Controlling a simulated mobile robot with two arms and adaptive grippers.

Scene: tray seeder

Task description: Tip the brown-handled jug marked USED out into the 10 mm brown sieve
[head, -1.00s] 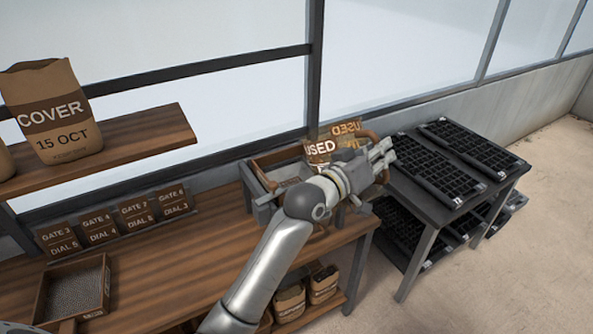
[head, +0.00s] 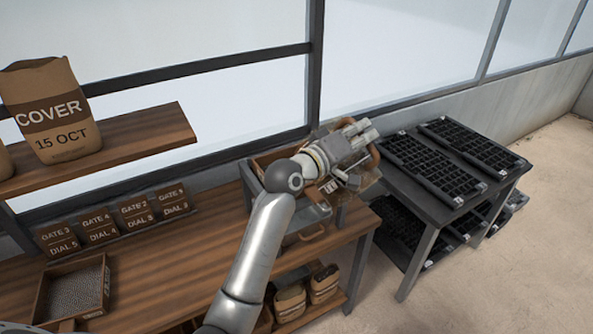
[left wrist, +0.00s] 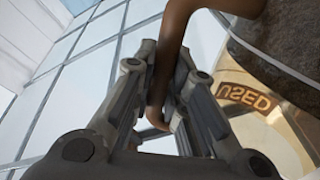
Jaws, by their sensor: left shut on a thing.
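My left gripper (head: 360,137) is shut on the brown handle of the jug marked USED (head: 367,182), above the right end of the bench. The clear jug is tilted and mostly behind the gripper in the head view. The left wrist view shows the fingers (left wrist: 165,88) around the handle, the USED label (left wrist: 245,97) reversed, and dark grey material (left wrist: 285,45) inside. A brown-walled box (head: 268,160) in a grey frame is partly hidden behind my arm. A brown sieve with a mesh floor (head: 103,272) lies at the left. No 10 mm mark is readable.
A dark table (head: 440,207) with black seed trays stands close on the right. A shelf (head: 130,142) with a COVER bag (head: 60,140) is at upper left. Gate and dial cards (head: 115,218) line the bench back. The middle of the wooden bench (head: 185,255) is clear.

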